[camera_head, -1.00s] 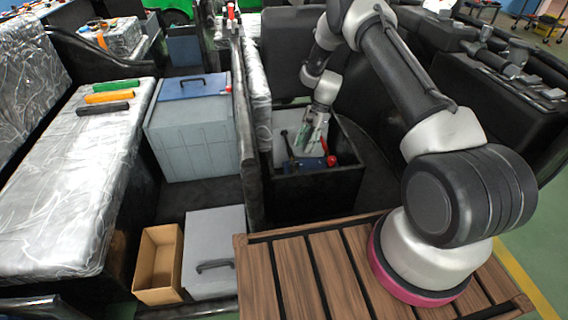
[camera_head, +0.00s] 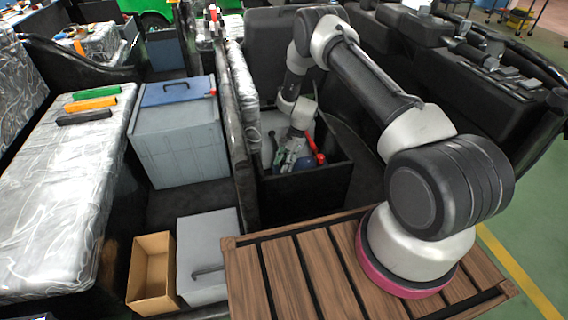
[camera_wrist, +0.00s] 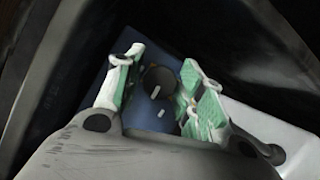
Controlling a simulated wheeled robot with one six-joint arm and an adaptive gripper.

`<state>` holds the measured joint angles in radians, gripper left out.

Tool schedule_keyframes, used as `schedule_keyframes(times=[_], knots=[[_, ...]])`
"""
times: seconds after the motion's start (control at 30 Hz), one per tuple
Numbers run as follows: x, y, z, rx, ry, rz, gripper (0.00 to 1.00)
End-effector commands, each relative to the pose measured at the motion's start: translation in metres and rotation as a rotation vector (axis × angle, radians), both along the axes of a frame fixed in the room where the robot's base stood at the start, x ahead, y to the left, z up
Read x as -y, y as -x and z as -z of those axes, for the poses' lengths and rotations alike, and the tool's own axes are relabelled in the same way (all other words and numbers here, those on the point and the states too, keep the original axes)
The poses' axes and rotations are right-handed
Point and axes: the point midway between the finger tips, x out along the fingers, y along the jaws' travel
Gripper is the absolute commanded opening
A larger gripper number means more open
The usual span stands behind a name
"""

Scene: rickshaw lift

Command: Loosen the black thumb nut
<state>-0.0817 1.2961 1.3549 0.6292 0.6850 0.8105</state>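My gripper (camera_head: 290,154) reaches down into the dark open compartment beside the seat in the head view. In the wrist view its two green-padded fingers (camera_wrist: 160,90) are apart. A dark round knob, seemingly the black thumb nut (camera_wrist: 158,77), shows between the fingers on a blue plate (camera_wrist: 150,118). I cannot tell whether the pads touch it. In the head view the blue part (camera_head: 309,164) shows just right of the gripper, and the nut is hidden behind the fingers.
A red-handled lever (camera_head: 316,149) stands close right of the gripper. Dark compartment walls (camera_head: 325,188) surround it closely. A grey box with a blue lid (camera_head: 176,91), an open cardboard box (camera_head: 151,268) and a silver-covered bench (camera_head: 62,190) are to the left.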

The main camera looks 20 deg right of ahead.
Motion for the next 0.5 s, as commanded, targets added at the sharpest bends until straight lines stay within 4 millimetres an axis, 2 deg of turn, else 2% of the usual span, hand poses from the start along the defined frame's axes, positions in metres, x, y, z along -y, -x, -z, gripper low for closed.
schedule_keyframes(times=[0.17,0.37,0.5], knots=[[-0.0001,0.0000,0.0001,0.000,0.000,0.000,0.39],[-0.0002,0.0001,-0.0001,0.000,0.000,0.000,0.06],[-0.0001,0.0000,-0.0002,-0.001,0.000,-0.001,0.06]])
